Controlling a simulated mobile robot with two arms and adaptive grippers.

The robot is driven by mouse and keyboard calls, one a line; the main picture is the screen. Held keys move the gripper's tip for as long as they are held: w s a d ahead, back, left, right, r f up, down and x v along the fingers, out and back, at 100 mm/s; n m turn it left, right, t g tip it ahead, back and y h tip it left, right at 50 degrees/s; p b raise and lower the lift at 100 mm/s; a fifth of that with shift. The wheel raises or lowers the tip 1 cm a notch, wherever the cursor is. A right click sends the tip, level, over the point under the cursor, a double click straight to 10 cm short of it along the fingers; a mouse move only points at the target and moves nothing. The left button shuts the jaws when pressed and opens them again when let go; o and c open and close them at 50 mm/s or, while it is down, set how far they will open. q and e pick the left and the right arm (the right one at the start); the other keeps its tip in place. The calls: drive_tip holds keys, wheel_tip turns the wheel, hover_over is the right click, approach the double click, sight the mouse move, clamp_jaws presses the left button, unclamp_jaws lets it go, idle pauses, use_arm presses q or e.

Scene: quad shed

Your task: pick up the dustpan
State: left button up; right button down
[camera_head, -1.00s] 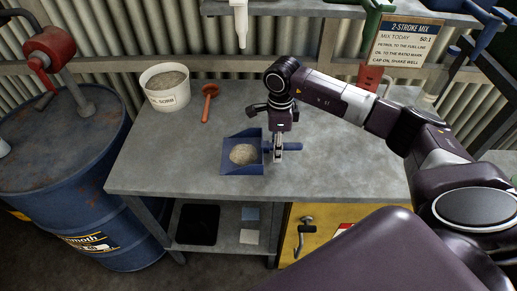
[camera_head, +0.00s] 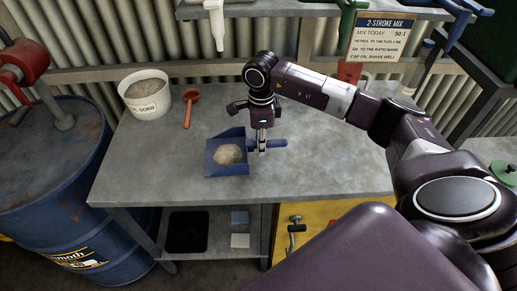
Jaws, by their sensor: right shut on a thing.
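The blue dustpan (camera_head: 214,169) is on or just above the grey workbench, with a heap of pale granules (camera_head: 228,154) in its pan. Its handle (camera_head: 279,143) points right. My right gripper (camera_head: 262,150) comes down from above and is shut on the handle near the pan. I cannot tell whether the dustpan is clear of the bench top. My left gripper is out of view.
On the workbench (camera_head: 330,165) stand a white tub of granules (camera_head: 146,97) and an orange scoop-like tool (camera_head: 189,108). A blue drum (camera_head: 50,170) stands left. A sign (camera_head: 381,38) hangs behind.

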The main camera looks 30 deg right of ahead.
wheel_tip(320, 180, up, 11)
drive_tip(key=b, duration=0.3)
drive_tip(key=shift+w+r, duration=0.1)
drive_tip(key=shift+r, duration=0.05)
wheel_tip(320, 180, up, 7)
drive_tip(key=shift+p, duration=0.35)
